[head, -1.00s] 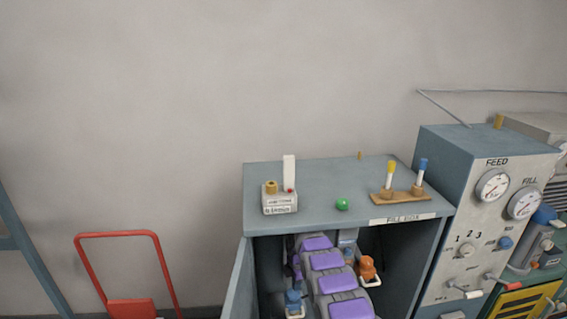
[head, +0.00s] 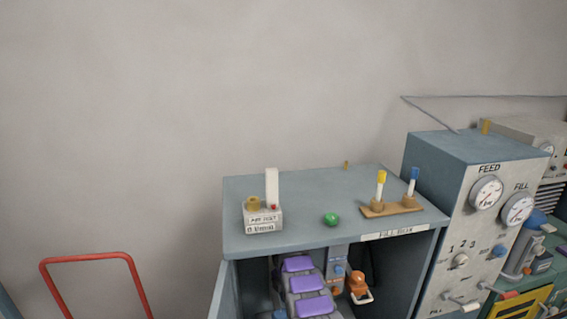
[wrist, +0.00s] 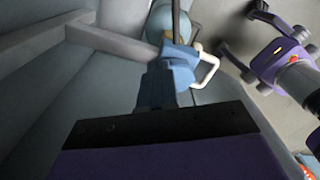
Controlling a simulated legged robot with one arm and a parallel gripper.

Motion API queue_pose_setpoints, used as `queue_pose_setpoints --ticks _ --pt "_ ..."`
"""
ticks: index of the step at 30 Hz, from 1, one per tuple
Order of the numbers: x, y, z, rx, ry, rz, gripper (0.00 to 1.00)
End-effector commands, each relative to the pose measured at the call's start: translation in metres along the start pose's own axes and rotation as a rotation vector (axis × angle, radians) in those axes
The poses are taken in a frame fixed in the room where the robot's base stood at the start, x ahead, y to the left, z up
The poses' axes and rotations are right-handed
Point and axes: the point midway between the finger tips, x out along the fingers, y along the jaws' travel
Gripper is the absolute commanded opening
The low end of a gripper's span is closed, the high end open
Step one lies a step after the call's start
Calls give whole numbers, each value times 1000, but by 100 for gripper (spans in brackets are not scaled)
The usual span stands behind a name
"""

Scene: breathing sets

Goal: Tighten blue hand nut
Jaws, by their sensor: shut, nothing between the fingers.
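My gripper (wrist: 158,75) is shut and empty.
A grey box wall (wrist: 50,110) lies close on the left in the wrist view. The gauge panel (head: 478,235) stands right of the box.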

Motion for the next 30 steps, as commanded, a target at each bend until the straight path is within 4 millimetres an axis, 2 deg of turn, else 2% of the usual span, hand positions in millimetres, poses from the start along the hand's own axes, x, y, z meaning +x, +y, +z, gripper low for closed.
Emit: queue_pose_setpoints --ticks 3,9,30 --pt "17 -1 1 2 0 -1 0" --pt "34 0 0 1 3 -2 0" --pt "49 -4 -4 0 16 -24 0"
